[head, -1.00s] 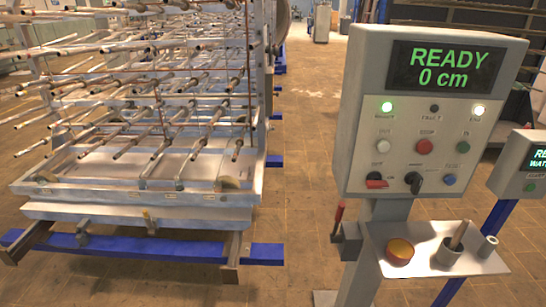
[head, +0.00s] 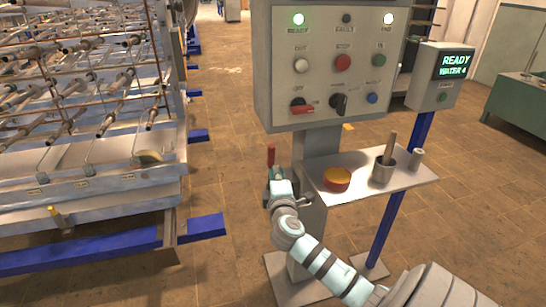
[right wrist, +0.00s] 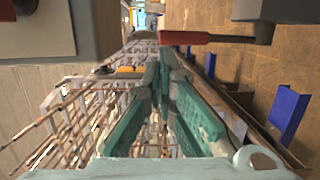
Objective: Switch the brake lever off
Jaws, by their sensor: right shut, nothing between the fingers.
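The brake lever (head: 271,154), a red handle, stands roughly upright at the left side of the control post in the head view. In the right wrist view the lever (right wrist: 190,37) lies across the top as a red grip on a dark metal rod. My right gripper (head: 271,174) is at the lever in the head view, partly hidden by its own wrist. In the right wrist view its teal fingers (right wrist: 161,58) are shut and empty, with the tips just below the red grip. I cannot tell whether they touch it. My left gripper is not in view.
The control box (head: 325,60) with buttons and switches is above the post. A tube rack (head: 80,120) stands left, with open floor between. A second panel (head: 433,80) is at right.

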